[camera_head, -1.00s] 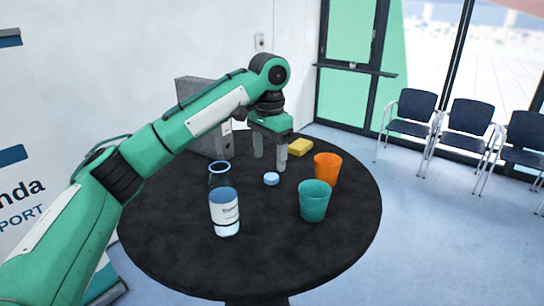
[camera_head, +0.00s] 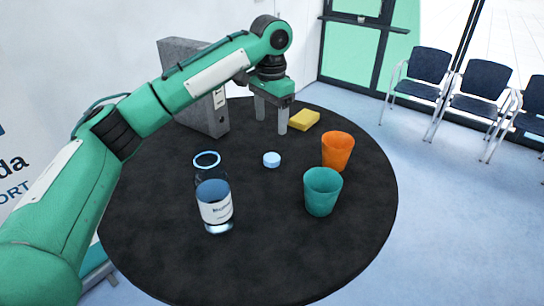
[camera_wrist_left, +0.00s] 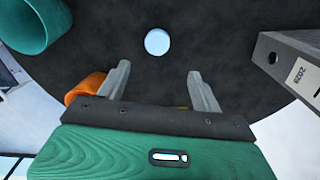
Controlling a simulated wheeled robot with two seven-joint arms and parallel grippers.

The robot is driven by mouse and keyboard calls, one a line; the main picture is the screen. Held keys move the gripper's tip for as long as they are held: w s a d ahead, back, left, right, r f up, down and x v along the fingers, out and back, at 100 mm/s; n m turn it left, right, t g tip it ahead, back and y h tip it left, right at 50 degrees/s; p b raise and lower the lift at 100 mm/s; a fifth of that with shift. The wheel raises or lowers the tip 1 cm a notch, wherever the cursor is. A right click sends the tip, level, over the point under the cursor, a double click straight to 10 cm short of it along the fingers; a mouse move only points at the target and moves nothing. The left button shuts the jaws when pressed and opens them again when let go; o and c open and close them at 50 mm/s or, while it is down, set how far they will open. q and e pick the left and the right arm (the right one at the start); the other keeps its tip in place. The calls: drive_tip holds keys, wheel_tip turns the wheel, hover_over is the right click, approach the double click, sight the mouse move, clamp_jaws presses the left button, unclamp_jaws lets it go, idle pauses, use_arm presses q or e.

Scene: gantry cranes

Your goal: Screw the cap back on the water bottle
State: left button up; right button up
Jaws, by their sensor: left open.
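The open water bottle (camera_head: 214,205) stands upright on the round black table, with a blue rim, a white label and water inside. The light blue cap (camera_head: 271,160) lies flat on the table to the right of the bottle. My left gripper (camera_head: 271,122) is open and empty, pointing down above the table behind the cap. In the left wrist view the cap (camera_wrist_left: 157,42) lies beyond the two spread fingertips, roughly between their lines and apart from them. My right gripper is not in view.
A teal cup (camera_head: 322,192) and an orange cup (camera_head: 338,151) stand right of the cap. A yellow sponge-like block (camera_head: 304,120) lies behind them. A grey binder (camera_head: 205,112) stands at the back left. The black table (camera_head: 290,250) is bare at the front.

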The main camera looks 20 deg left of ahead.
use_arm(q)
drive_tip(key=p, duration=0.1)
hover_over(272, 157)
drive_tip(key=f, duration=0.4)
drive_tip(key=shift+w+a+f, duration=0.1)
drive_tip(key=shift+a+f, duration=0.15)
drive_tip(key=shift+f, duration=0.6)
drive_tip(key=shift+d+f+p, duration=0.1)
drive_tip(key=shift+f+p, duration=0.3)
drive_tip(key=shift+p, duration=0.2)
wheel_tip(272, 157, down, 3)
drive_tip(key=shift+d+f+p, duration=0.1)
drive_tip(key=shift+f+p, duration=0.1)
drive_tip(key=shift+p, duration=0.65)
drive_tip(key=shift+f, duration=0.45)
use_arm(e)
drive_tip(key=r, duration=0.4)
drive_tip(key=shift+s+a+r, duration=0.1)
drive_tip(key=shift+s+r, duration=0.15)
